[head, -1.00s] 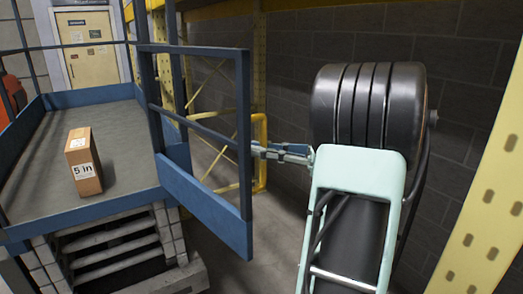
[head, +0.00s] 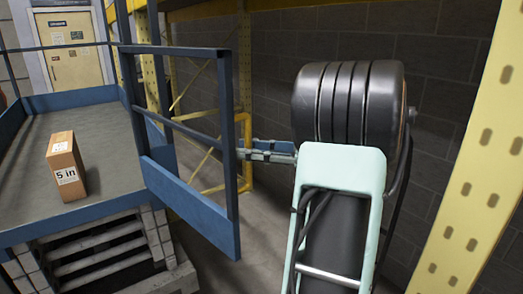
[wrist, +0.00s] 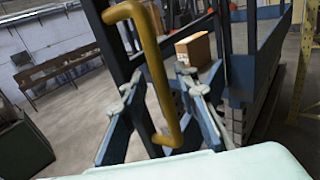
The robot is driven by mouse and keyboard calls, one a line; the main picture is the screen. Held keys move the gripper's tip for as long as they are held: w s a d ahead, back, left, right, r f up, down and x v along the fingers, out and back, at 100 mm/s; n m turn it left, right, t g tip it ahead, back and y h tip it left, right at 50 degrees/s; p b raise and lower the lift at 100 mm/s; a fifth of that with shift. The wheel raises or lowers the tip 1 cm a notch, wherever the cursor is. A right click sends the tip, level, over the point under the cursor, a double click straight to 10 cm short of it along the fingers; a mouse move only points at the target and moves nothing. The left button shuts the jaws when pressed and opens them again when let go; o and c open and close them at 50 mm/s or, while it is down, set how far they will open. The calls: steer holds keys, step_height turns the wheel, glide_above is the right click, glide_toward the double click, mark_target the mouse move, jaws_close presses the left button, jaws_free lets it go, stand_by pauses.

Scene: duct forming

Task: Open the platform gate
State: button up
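The blue platform gate (head: 185,125) stands in the middle left of the head view. It reaches out past the right front corner of the raised platform (head: 115,135), at an angle to it, with its free end toward me. My gripper (head: 250,150) is at that free end. In the wrist view, a yellow handle (wrist: 158,85) on a dark gate post runs between the two spread fingers of my gripper (wrist: 158,115). The fingers are apart, and I see no firm grip on the handle.
A cardboard box (head: 66,165) marked "5 in" sits on the platform, and steps (head: 105,250) lie below its front edge. A yellow rack upright (head: 470,160) stands at the right. A dark block wall (head: 445,60) is behind my arm. Floor shows beneath the gate.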

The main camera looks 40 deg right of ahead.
steer(key=v, duration=1.1)
steer(key=shift+s+d, duration=0.25)
stand_by(0.3)
